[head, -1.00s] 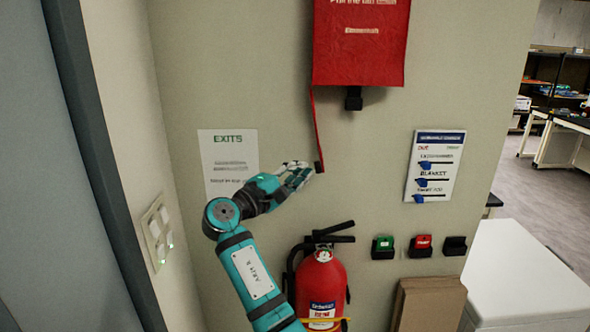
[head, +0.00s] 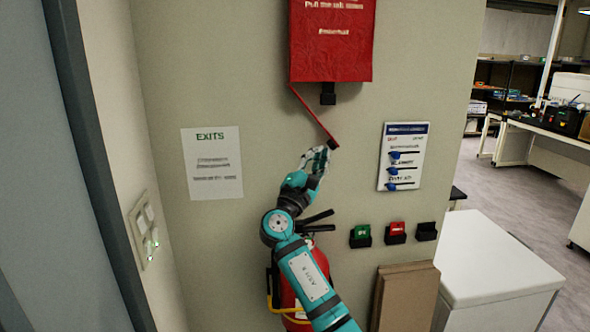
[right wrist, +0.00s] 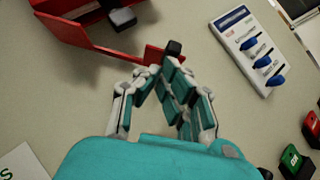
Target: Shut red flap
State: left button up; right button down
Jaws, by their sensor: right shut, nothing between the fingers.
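The red flap (head: 314,116) shows as a narrow slanted red strip below the lower left corner of the red wall box (head: 330,45). It stands out from the box and has a black piece at its free end. My right gripper (head: 319,153) is shut and empty just below that end. In the right wrist view the closed fingertips (right wrist: 165,66) are right at the black-tipped end of the flap (right wrist: 150,53); I cannot tell whether they touch. A black catch (head: 328,94) sticks out under the box. My left gripper is not in view.
A red fire extinguisher (head: 318,264) stands below, partly behind my right arm. A white board with blue clips (head: 403,157) and several small wall switches (head: 361,235) are to the right. An exits sign (head: 212,163) is to the left. A white cabinet (head: 490,250) stands lower right.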

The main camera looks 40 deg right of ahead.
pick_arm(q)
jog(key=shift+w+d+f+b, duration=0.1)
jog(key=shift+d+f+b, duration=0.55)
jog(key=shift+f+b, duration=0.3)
pick_arm(e)
jog(key=s+d+r+n+t+y, duration=0.5)
jog(key=d+r+n+t+y, duration=0.3)
jog(key=r+n+t, duration=0.3)
jog(key=shift+d+r+n+t+y, duration=0.25)
jog(key=shift+d+n+t, duration=0.4)
jog(key=shift+n+t, duration=2.6)
jog(key=shift+s+n+g, duration=0.15)
jog(key=shift+n+g, duration=1.1)
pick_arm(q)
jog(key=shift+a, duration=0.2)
pick_arm(e)
jog(key=shift+f, duration=0.1)
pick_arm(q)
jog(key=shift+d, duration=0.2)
pick_arm(e)
jog(key=v, duration=1.2)
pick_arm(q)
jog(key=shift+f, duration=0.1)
